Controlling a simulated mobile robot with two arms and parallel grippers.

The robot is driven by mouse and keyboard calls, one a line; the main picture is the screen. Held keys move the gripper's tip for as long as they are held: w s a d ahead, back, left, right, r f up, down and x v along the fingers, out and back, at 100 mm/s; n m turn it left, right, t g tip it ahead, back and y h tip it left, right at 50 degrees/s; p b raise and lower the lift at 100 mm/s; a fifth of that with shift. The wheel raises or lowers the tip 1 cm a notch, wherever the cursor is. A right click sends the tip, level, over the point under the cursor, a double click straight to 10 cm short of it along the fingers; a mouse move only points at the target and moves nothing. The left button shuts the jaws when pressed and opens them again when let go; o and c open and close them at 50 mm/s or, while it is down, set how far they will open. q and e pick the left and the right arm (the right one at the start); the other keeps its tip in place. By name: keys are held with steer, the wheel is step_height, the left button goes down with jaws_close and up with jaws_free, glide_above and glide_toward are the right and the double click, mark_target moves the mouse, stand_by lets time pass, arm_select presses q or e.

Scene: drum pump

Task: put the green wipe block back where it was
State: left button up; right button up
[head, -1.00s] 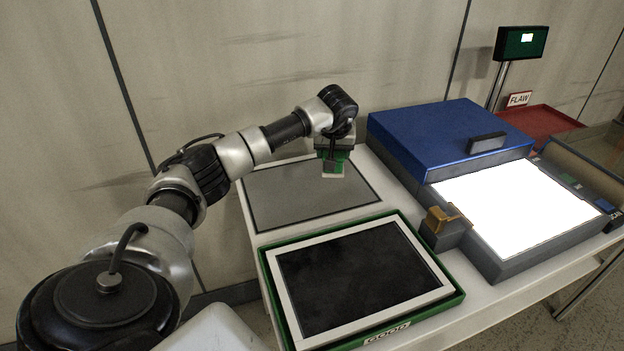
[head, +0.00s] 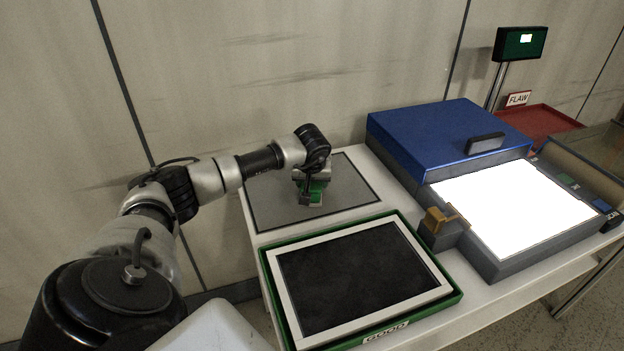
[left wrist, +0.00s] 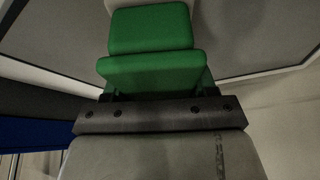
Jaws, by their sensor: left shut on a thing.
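The green wipe block (head: 316,186) is held in my left gripper (head: 308,196), over the grey mat (head: 265,204) at the back left of the table. I cannot tell whether the block touches the mat. My right gripper is not in view.
In front of the mat lies a green tray (head: 455,301) holding a white-framed dark panel (head: 360,275). To the right are a blue-lidded box (head: 430,135), a lit white panel (head: 510,215) and a small orange-brown part (head: 436,220). A red tray (head: 545,122) stands at the back right.

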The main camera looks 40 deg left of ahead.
mark_target(311, 186)
arm_select(q)
steer(key=o, duration=0.9)
steer(key=shift+f, duration=0.1)
steer(key=v, duration=1.2)
steer(key=shift+a, duration=0.1)
